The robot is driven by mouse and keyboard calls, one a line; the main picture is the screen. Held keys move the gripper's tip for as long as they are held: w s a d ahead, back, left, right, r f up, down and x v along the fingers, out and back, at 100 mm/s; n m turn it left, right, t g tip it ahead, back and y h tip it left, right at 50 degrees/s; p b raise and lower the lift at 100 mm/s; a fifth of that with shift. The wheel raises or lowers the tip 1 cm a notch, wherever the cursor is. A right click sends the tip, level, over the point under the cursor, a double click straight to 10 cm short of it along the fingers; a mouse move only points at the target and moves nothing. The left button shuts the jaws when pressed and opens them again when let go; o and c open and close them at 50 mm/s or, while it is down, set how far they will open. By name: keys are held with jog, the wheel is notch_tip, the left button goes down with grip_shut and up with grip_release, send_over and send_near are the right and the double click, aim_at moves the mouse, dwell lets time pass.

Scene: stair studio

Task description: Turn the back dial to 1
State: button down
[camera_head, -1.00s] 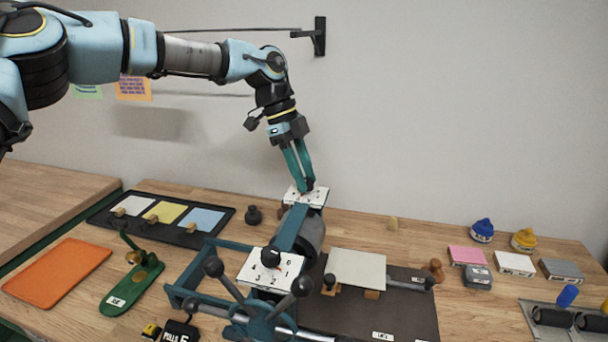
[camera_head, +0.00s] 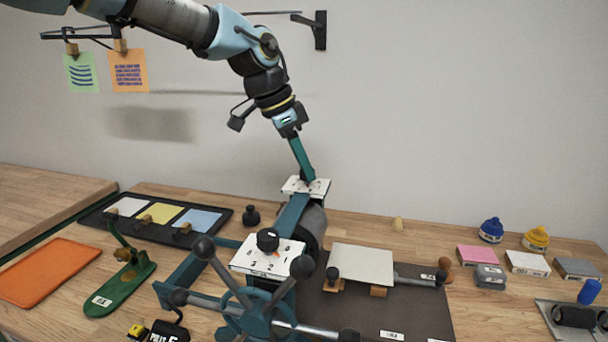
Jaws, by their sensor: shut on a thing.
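The back dial's white plate (camera_head: 320,187) sits at the far end of the press, with small dark marks on it. My gripper (camera_head: 309,180) reaches down onto the middle of this plate, its teal fingers seen edge-on. It is shut on the back dial's knob, which the fingers hide. I cannot read which number the back dial points to. The front dial (camera_head: 268,241) has a black knob on a white numbered plate (camera_head: 243,262) at the near end of the press, apart from my gripper.
The press (camera_head: 292,216) has a teal frame and a spoked handwheel (camera_head: 256,312) in front. A dark bottle (camera_head: 251,215) stands left of the back plate. A black tray (camera_head: 92,219) with coloured sheets lies left, and ink pads and jars (camera_head: 491,230) lie right.

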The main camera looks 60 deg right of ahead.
jog(key=n+t+b, duration=0.1)
jog(key=n+b, duration=0.1)
jog(key=n+h+b, duration=0.1)
jog(key=n, duration=0.2)
jog(key=shift+s+f+n+t+b, duration=0.1)
jog(key=shift+s+n+t+b, duration=0.1)
jog(key=shift+n+t+b, duration=0.15)
jog(key=n+t+b, duration=0.2)
jog(key=n, duration=0.3)
jog(key=shift+s+b, duration=0.1)
jog(key=shift+b, duration=0.25)
jog(key=c, duration=0.5)
grip_release()
jog(key=shift+a, duration=0.1)
jog(key=b+v, duration=0.1)
jog(key=v, duration=1)
jog(key=shift+s+b, duration=0.1)
jog(key=shift+b, duration=0.3)
